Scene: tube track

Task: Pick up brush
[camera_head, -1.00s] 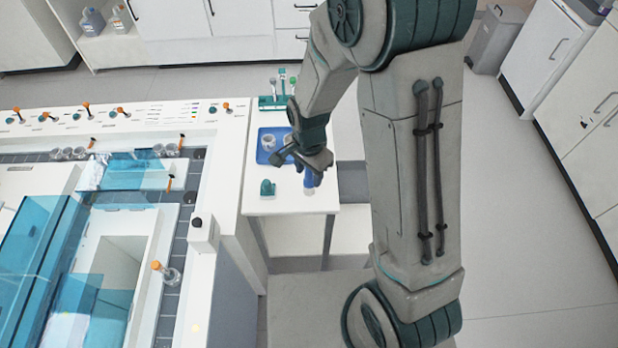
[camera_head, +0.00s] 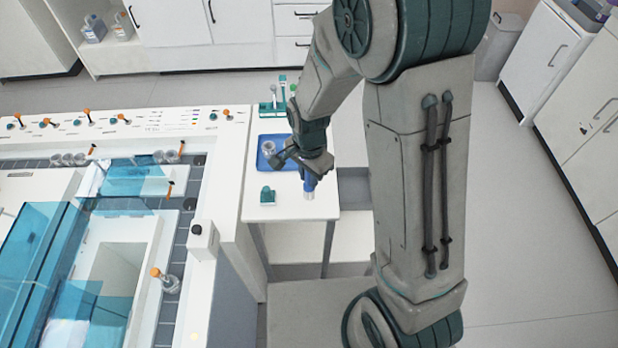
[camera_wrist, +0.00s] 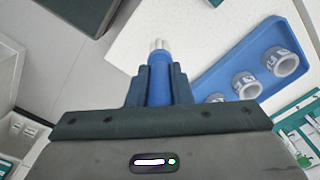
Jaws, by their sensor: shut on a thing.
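The brush (camera_wrist: 159,75) has a blue handle and a pale tip. In the wrist view it stands between the two fingers of my gripper (camera_wrist: 158,85), which are shut on it. In the head view the brush (camera_head: 309,184) hangs below my gripper (camera_head: 305,168), over the right side of the small white table (camera_head: 290,210). I cannot tell whether its lower end touches the table top. Its upper part is hidden by the gripper.
A small green block (camera_head: 267,196) sits near the table's left front. A green rack (camera_head: 270,108) stands at the back. A large white bench (camera_head: 225,150) adjoins on the left.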

